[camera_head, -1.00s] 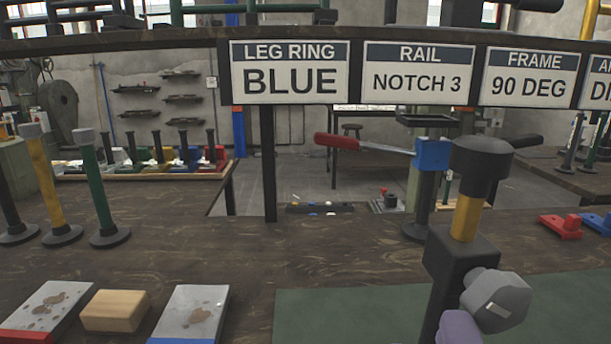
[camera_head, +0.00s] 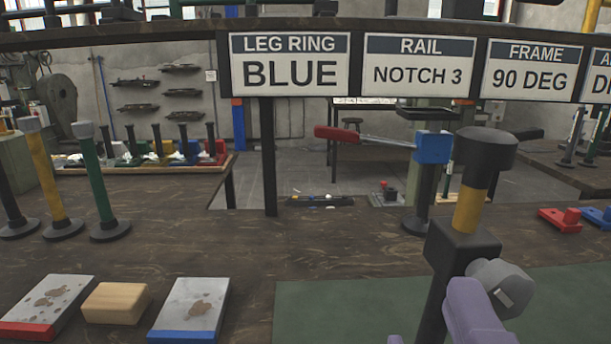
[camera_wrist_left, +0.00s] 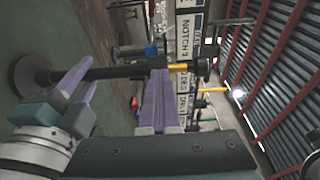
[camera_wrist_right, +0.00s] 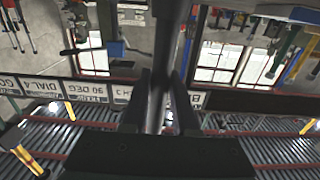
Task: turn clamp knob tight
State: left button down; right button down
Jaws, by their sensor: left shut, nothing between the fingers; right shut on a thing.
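The clamp knob (camera_head: 508,283) is a grey faceted knob on the side of a black block (camera_head: 462,246). The block sits on an upright dark post with a yellow section and a black round head (camera_head: 486,148). My left gripper (camera_head: 462,288) is purple, shut and empty, with its tips at the lower left of the knob; I cannot tell if they touch it. In the left wrist view its fingers (camera_wrist_left: 159,76) lie close together in front of the post, and the knob cannot be made out. My right gripper (camera_wrist_right: 163,82) is shut on the dark post, below the block.
A blue-headed stand with a red lever (camera_head: 432,149) is just behind the post. A green mat (camera_head: 340,310) lies in front. Two plates (camera_head: 190,308) and a wooden block (camera_head: 115,303) lie at left, below standing legs (camera_head: 97,180). Signs hang above.

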pick_arm(q)
jog(key=shift+d+r, duration=0.2)
jog(key=shift+r, duration=0.3)
jog(key=s, duration=0.6)
jog(key=shift+a, duration=0.25)
dwell(0.3)
jog(key=shift+s, duration=0.1)
jog(key=w+f, duration=0.3)
jog(key=w, duration=0.3)
jog(key=shift+a, duration=0.3)
dwell(0.4)
jog(key=shift+w+d+r, duration=0.1)
jog(key=shift+d+r, duration=0.15)
jog(key=shift+d, duration=0.25)
dwell(0.5)
